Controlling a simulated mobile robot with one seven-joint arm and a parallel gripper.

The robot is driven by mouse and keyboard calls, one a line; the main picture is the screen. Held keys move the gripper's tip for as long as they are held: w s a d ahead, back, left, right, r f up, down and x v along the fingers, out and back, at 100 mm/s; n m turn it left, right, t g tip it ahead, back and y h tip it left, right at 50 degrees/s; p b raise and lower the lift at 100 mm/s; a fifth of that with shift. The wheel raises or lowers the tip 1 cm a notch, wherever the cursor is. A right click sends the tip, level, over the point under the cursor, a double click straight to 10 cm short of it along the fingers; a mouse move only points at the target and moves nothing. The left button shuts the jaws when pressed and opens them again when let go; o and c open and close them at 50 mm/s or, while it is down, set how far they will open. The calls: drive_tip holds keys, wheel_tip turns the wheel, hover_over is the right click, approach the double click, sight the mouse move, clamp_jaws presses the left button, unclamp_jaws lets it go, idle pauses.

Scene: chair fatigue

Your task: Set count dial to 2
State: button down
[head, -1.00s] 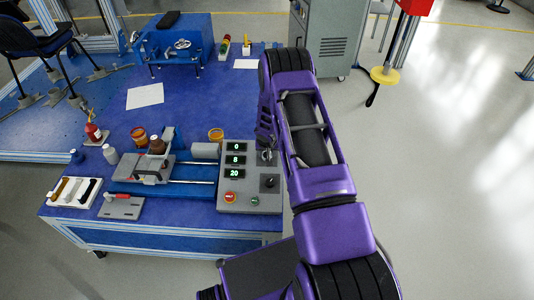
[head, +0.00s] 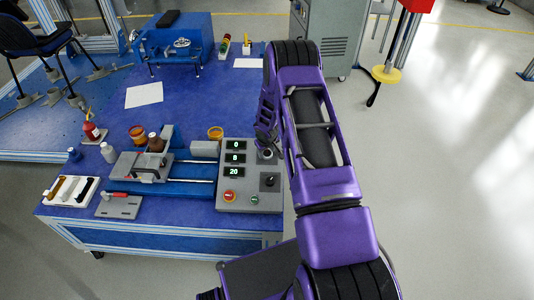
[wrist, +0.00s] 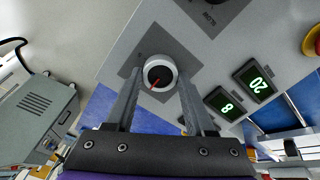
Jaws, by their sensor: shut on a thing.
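The control box (head: 228,202) stands at the table's front right corner. Its displays read 0, 8 and 20 from top to bottom. My gripper (head: 265,148) is at the upper dial of this box, partly hidden by my arm. In the wrist view my gripper (wrist: 160,88) has one finger on each side of a round dial (wrist: 159,72) and is shut on it. This dial has a silver rim, a black face and a red pointer that points to the lower left of the picture. Any scale marks around it are not readable.
A second black knob (head: 270,181) sits lower on the box, near a red button (head: 229,196) and a green button (head: 254,199). A blue-railed fixture (head: 190,189) stands close to the left. A grey cabinet (head: 328,38) stands behind; floor to the right is open.

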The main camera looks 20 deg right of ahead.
drive_tip(key=n, duration=0.4)
drive_tip(key=shift+n+b, duration=0.4)
drive_tip(key=n, duration=0.4)
drive_tip(key=shift+a+n, duration=0.1)
drive_tip(key=shift+n, duration=0.2)
drive_tip(key=n, duration=0.4)
drive_tip(key=shift+s+n+p, duration=0.1)
drive_tip(key=shift+n+p, duration=0.35)
drive_tip(key=shift+n, duration=1.65)
drive_tip(key=shift+c, duration=1.3)
unclamp_jaws()
